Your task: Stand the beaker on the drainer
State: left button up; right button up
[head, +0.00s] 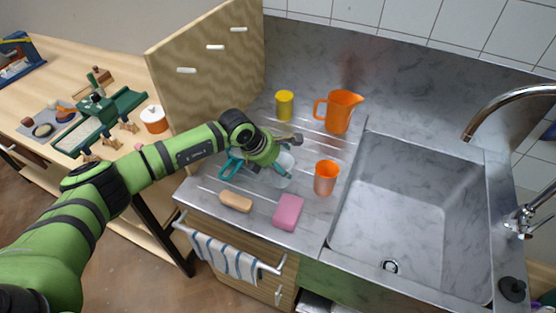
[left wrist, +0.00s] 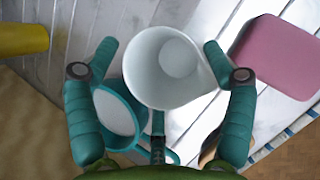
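A white beaker (left wrist: 140,75) stands mouth up between the fingers of my left gripper (left wrist: 160,50) in the left wrist view. The fingers are spread on either side of it, with a narrow gap at the left finger; contact on the right is unclear. In the head view the beaker (head: 284,168) is partly hidden by my left gripper (head: 280,162), low over the ridged steel drainer (head: 258,193). Whether its base touches the drainer is hard to see. My right gripper is not in view.
A teal strainer (head: 230,166) lies close beside the beaker. An orange cup (head: 326,177), orange jug (head: 338,110), yellow canister (head: 285,105), pink sponge (head: 288,211) and tan brush (head: 236,201) surround it. The sink (head: 415,230) is empty; a wooden board (head: 205,75) stands left.

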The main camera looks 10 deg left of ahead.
pick_arm(q)
jog(key=shift+a+r, duration=0.1)
jog(key=shift+r, duration=0.05)
jog(key=shift+s+a+r, duration=0.1)
jog(key=shift+s+r, duration=0.05)
jog(key=shift+r, duration=0.15)
jog(key=b+v, duration=0.3)
jog(key=v, duration=0.8)
